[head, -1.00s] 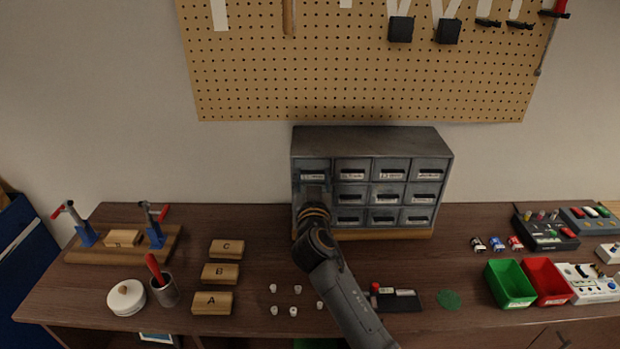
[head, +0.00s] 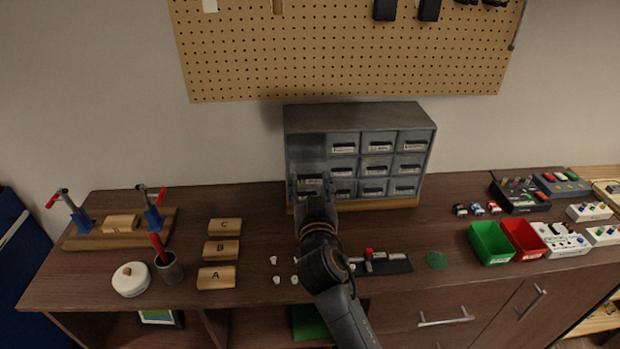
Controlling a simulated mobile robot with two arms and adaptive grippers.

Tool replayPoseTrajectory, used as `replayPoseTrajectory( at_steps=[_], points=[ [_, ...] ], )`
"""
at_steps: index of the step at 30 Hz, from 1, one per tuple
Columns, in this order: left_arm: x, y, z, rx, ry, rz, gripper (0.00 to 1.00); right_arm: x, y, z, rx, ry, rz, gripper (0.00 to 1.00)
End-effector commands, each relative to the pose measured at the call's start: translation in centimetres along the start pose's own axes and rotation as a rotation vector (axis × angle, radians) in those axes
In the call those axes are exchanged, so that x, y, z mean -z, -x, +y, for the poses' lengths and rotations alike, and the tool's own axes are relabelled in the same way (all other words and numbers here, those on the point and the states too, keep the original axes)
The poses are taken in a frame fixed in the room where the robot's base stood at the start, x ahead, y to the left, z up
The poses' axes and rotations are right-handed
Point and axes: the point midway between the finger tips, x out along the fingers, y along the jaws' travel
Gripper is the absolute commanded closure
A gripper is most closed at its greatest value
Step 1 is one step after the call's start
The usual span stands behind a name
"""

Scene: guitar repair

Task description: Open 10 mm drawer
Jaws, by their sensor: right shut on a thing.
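The grey drawer cabinet (head: 360,118) stands on the workbench against the wall, with rows of small labelled drawers. The upper-left drawer (head: 309,180) is pulled out toward me; its front sits lower and nearer than the other fronts, and a dark space shows behind it. Its label is too small to read. My right gripper (head: 312,195) is at this drawer's front, shut on its handle; the fingers are mostly hidden by my wrist and arm. The other drawers that I can see are closed. My left gripper is not in view.
Small white knobs (head: 276,279) lie near my right arm. Wooden blocks A, B and C (head: 221,250) and a clamp fixture (head: 120,225) are at left. A green bin (head: 491,243), a red bin (head: 523,239) and pedals (head: 562,240) are at right. A dark mat (head: 395,267) lies in front.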

Motion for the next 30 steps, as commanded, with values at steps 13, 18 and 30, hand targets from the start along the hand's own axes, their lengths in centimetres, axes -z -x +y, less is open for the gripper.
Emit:
replayPoseTrajectory(
  at_steps=[13, 18, 30],
  points=[
    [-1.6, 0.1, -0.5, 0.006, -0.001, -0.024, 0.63, 0.1, -0.1, 0.0, -0.001, 0.000, 0.001, 0.25],
    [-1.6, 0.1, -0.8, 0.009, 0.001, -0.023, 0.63, 0.1, -0.1, 0.0, -0.001, 0.000, 0.001, 0.25],
    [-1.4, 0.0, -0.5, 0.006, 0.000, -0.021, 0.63, 0.1, -3.0, 0.0, 0.001, 0.004, 0.004, 0.25]
  ],
)
